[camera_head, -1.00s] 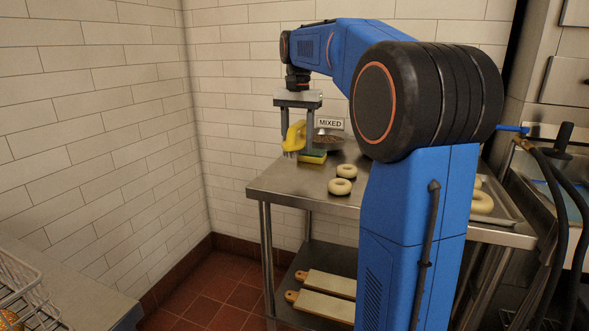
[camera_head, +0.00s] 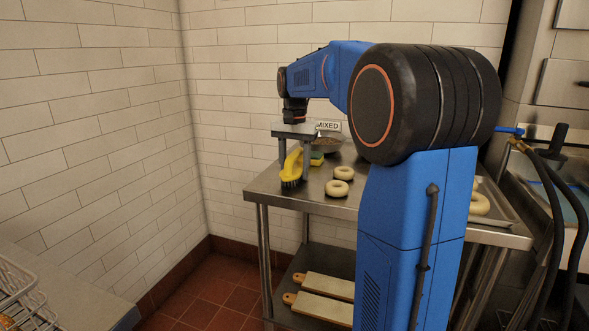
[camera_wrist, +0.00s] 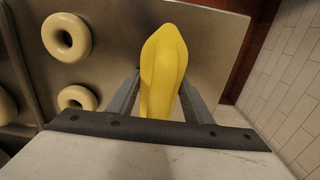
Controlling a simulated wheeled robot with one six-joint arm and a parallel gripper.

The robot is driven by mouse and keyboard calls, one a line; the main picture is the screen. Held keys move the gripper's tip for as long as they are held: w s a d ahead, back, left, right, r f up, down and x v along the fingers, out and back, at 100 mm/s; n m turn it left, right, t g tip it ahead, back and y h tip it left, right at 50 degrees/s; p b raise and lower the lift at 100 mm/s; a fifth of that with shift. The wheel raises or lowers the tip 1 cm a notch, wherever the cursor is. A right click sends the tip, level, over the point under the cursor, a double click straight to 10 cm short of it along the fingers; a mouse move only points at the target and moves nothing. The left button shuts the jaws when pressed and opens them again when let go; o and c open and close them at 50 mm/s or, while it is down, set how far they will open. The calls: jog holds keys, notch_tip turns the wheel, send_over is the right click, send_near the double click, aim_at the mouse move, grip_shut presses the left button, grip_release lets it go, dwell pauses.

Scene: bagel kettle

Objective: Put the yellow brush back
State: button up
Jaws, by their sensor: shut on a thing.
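The yellow brush (camera_head: 291,168) has a yellow handle and dark bristles that point down. My gripper (camera_head: 296,172) is shut on its handle, close to the left end of the steel table (camera_head: 262,190). I cannot tell whether the bristles touch the table top. In the wrist view the yellow brush (camera_wrist: 163,70) sits between both fingers of my gripper (camera_wrist: 160,100), and its bristles are hidden under the handle.
A yellow and green sponge (camera_head: 317,159) lies just right of the brush. Behind it stand a bowl (camera_head: 328,145) and a MIXED sign (camera_head: 328,126). Two bagel rings (camera_head: 337,188) lie further right. Boards (camera_head: 325,300) rest on the lower shelf.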

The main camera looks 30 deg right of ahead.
jog(key=shift+f, duration=0.1)
jog(key=o, duration=1)
notch_tip(320, 180, up, 12)
jog(key=shift+r, duration=0.15)
jog(key=s+a+f+n+t, duration=0.2)
jog(key=s+a+f+n, duration=0.3)
jog(key=s+f, duration=0.8)
jog(key=s+a+f+n+t, duration=0.2)
jog(key=s+a+f+n, duration=0.3)
jog(key=s+a+f, duration=0.6)
jog(key=s+f, duration=0.1)
jog(key=s, duration=0.5)
jog(key=shift+s+f+t, duration=0.25)
jog(key=shift+f+t, duration=0.1)
jog(key=shift+t, duration=0.05)
